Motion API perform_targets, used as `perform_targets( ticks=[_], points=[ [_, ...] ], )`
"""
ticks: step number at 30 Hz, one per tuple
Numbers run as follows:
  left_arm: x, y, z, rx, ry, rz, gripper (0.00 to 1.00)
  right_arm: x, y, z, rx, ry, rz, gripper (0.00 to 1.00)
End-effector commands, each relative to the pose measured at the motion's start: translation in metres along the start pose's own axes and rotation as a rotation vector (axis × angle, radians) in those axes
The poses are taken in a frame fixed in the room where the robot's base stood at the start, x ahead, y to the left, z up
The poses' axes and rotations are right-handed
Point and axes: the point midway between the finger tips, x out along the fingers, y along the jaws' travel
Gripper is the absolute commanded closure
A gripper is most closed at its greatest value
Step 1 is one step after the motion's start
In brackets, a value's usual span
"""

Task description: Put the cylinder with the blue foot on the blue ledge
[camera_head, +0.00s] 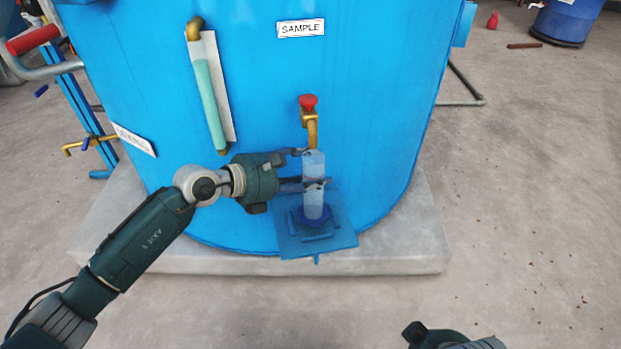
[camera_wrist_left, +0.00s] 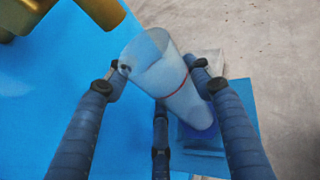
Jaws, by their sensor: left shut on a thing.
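The clear cylinder (camera_head: 314,204) stands upright over the blue ledge (camera_head: 342,241), under the brass tap. Its blue foot (camera_head: 313,222) is at the ledge's raised middle; I cannot tell whether it touches. My left gripper (camera_head: 306,168) comes from the left and is shut on the cylinder. In the left wrist view the cylinder (camera_wrist_left: 172,80), with a red ring around it, is between the fingers of my left gripper (camera_wrist_left: 165,78), and the ledge (camera_wrist_left: 240,115) shows below. My right gripper (camera_head: 415,332) shows only partly at the bottom edge; its fingers cannot be made out.
The brass tap with a red knob (camera_head: 309,103) sticks out from the blue tank (camera_head: 260,110) just above the cylinder. A sight tube (camera_head: 211,95) is on the tank to the left. A concrete plinth (camera_head: 405,255) lies below. The floor at right is mostly clear.

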Motion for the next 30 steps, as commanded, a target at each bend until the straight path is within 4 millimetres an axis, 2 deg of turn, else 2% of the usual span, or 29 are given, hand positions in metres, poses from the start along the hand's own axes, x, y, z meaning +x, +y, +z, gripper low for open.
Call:
perform_targets(
  ticks=[1, 3, 16, 17, 19, 30],
  points=[
    [0.005, -0.001, -0.011, -0.003, 0.001, -0.002, 0.95, 0.005, 0.0, 0.002, 0.0, 0.0, 0.0, 0.6],
    [0.008, -0.001, -0.019, -0.002, 0.001, -0.001, 0.95, 0.008, 0.0, 0.003, 0.0, -0.001, 0.0, 0.6],
    [0.01, 0.0, -0.025, 0.0, -0.001, 0.0, 0.95, 0.011, -0.001, 0.003, 0.0, 0.003, 0.0, 0.6],
    [0.009, 0.0, -0.024, 0.0, 0.0, 0.0, 0.42, 0.01, -0.001, 0.002, 0.0, 0.004, 0.0, 0.6],
    [0.009, 0.0, -0.024, 0.0, 0.0, -0.001, 0.29, 0.009, -0.001, 0.002, 0.0, 0.005, 0.0, 0.6],
    [0.007, 0.0, -0.018, 0.001, 0.0, 0.0, 0.29, 0.005, 0.0, 0.001, 0.0, 0.004, 0.0, 0.6]
  ],
)
